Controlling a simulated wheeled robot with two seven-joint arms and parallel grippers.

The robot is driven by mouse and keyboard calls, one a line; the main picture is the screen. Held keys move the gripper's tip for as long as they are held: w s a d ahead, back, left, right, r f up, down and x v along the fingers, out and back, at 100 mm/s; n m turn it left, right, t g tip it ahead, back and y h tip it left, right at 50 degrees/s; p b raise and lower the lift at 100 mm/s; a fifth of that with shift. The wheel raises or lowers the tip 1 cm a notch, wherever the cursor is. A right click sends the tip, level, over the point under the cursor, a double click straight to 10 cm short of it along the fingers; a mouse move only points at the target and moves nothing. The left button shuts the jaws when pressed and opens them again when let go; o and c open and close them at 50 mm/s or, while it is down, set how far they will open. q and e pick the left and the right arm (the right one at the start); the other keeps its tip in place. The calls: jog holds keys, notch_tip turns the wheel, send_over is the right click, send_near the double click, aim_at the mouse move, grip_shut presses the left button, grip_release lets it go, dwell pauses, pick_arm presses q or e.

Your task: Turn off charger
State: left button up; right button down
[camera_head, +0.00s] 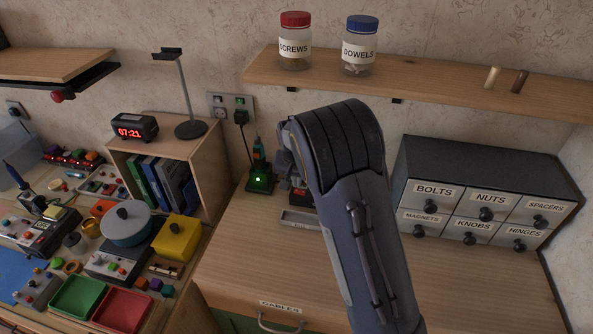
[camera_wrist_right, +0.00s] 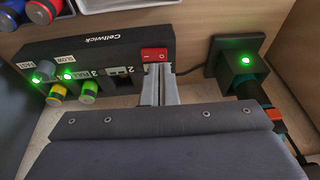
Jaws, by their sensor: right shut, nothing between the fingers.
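The black charger (camera_wrist_right: 95,52), labelled Cellwick, fills the upper left of the right wrist view. Several round cells stand in its front slots, and green lights (camera_wrist_right: 67,77) glow there. Its red rocker switch (camera_wrist_right: 155,54) is at the right end, with I and O marks. My right gripper (camera_wrist_right: 160,84) is shut and empty, its fingertips at the lower edge of the switch; I cannot tell whether they touch it. In the head view my right arm hides most of this spot. My left gripper is not in view.
A black dock with a green light (camera_head: 258,180) holds a tool left of my right arm. A grey tray (camera_head: 300,219) lies in front. Labelled drawers (camera_head: 485,200) stand right, and a shelf (camera_head: 430,82) with jars hangs above. The bench top right of the arm is clear.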

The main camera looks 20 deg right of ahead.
aim_at(297, 192)
jog(key=shift+x, duration=1.5)
jog(key=shift+a+f+h+p, duration=0.15)
jog(key=shift+h+p, duration=0.15)
jog(key=shift+p, duration=0.15)
jog(key=shift+w+a+f+g, duration=0.1)
jog(key=shift+a+f+g, duration=0.05)
jog(key=shift+f+g, duration=0.2)
jog(key=shift+r, duration=0.15)
